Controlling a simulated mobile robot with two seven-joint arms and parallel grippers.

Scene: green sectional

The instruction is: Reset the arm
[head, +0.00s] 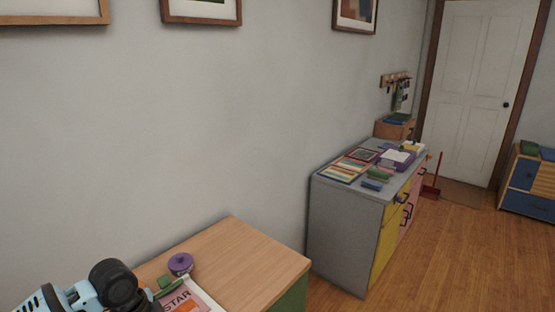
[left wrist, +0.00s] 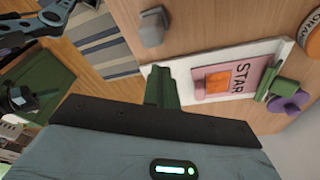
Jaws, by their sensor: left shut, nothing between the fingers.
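My left arm comes in at the bottom left corner in the head view, with its black joint over the wooden cabinet top (head: 248,255). My left gripper (left wrist: 155,118) shows in the left wrist view as a grey body with a dark bar across it. It is shut with nothing held, and its fingertips are not clearly visible.
Farther right is a grey cabinet (head: 343,235) with books and trays on top. Open wooden floor (head: 450,255) lies to the right, before a white door (head: 482,85).

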